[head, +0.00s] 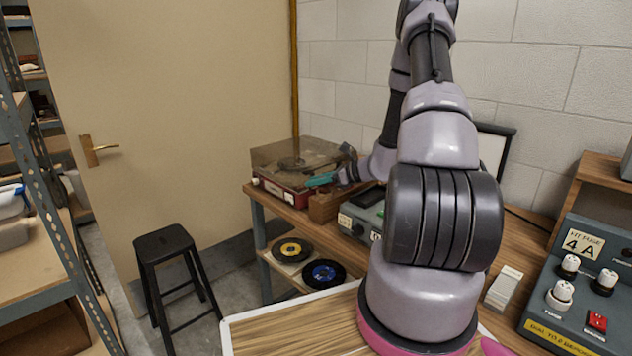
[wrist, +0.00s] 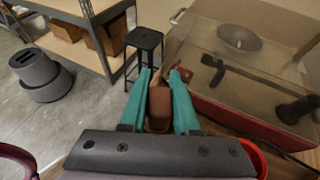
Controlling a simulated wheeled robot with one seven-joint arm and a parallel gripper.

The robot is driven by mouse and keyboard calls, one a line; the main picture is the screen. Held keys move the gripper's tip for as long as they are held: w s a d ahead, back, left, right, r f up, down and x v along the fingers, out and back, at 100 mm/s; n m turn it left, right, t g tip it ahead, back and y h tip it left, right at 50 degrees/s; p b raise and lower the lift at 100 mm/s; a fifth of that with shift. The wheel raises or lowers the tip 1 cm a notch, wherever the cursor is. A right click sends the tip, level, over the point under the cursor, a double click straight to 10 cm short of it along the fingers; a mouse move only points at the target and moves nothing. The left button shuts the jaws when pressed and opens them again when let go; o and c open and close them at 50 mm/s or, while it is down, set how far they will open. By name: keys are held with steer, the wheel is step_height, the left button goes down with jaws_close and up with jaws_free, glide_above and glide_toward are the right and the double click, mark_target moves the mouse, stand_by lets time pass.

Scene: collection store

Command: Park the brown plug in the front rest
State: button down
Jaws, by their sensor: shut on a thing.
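My gripper (head: 322,180) has teal fingers and is at the far end of the bench, just right of the record player's front corner. In the wrist view my gripper (wrist: 160,90) is shut on a reddish-brown piece, the brown plug (wrist: 158,108), between the two fingers. The plug's lower end is hidden by the gripper body. In the head view the plug cannot be made out. A brown wooden block or box (head: 326,208) stands on the bench below the gripper. I cannot tell whether it is the front rest.
The record player (head: 283,190) with a clear lid is close to the gripper; it also fills the right of the wrist view (wrist: 235,85). A grey device (head: 362,215) stands right of the wooden block. A black stool (head: 168,245) is on the floor. Records (head: 322,272) lie on the lower shelf.

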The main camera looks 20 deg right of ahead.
steer(key=shift+f, duration=0.6)
steer(key=c, duration=0.9)
jaws_free()
steer(key=shift+d, duration=0.1)
steer(key=shift+v, duration=5.45)
steer(key=shift+r, duration=0.15)
